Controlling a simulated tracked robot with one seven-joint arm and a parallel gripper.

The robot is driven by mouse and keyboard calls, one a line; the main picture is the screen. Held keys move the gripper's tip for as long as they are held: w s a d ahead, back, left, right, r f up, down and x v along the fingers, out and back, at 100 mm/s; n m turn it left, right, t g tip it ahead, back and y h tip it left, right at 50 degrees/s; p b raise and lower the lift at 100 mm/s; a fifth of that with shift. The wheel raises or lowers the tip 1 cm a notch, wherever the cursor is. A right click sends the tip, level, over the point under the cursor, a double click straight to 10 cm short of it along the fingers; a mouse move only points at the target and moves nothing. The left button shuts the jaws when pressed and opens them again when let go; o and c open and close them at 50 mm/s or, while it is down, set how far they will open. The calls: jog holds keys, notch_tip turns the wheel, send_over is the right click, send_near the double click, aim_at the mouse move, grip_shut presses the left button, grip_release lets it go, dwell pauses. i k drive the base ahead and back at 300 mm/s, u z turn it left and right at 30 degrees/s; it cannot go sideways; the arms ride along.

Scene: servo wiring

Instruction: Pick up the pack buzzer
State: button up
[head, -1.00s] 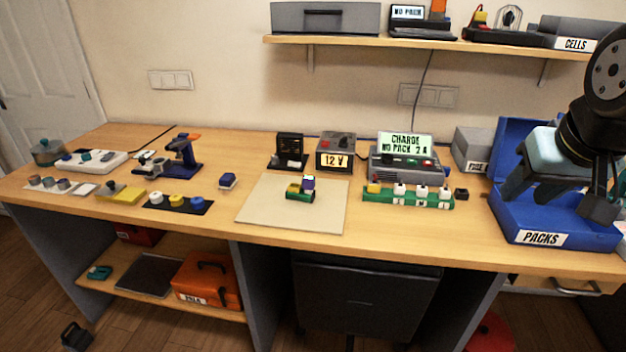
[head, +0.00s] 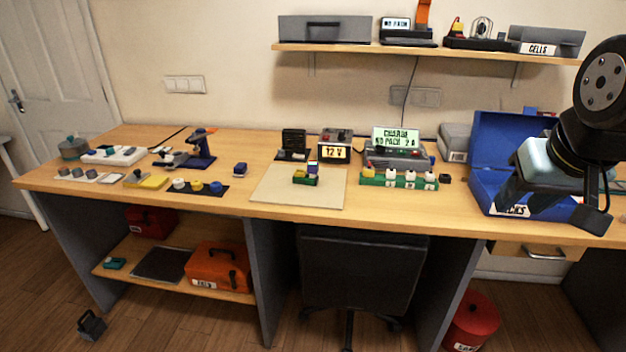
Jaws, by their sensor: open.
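My gripper (head: 552,214) hangs at the right of the head view, its fingers spread wide with nothing seen between them. It covers part of the open blue PACKS box (head: 484,186). I cannot tell which item is the pack buzzer. A small black block (head: 445,178) sits just right of the green strip (head: 385,181) of white and yellow pieces. A small dark blue block (head: 240,169) lies left of the pale mat (head: 275,189). On the mat stands a green holder (head: 304,180) with a yellow and a blue piece. My gripper is apart from these blocks.
The charger (head: 396,150) reads "CHARGE NO PACK", beside a 12 V supply (head: 335,147). A wall shelf (head: 400,50) runs above. A black chair (head: 362,275) stands under the bench, and a red bin (head: 472,318) is on the floor. The front bench edge is mostly clear.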

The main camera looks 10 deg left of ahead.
aim_at(312, 167)
jog(key=k, duration=0.8)
jog(key=u, duration=0.4)
jog(key=i, duration=0.6)
jog(key=u, duration=0.5)
jog(key=i, duration=1.35)
jog(key=z, duration=0.75)
jog(key=k, duration=0.6)
jog(key=z, duration=0.2)
jog(key=i, duration=0.6)
jog(key=u, duration=0.1)
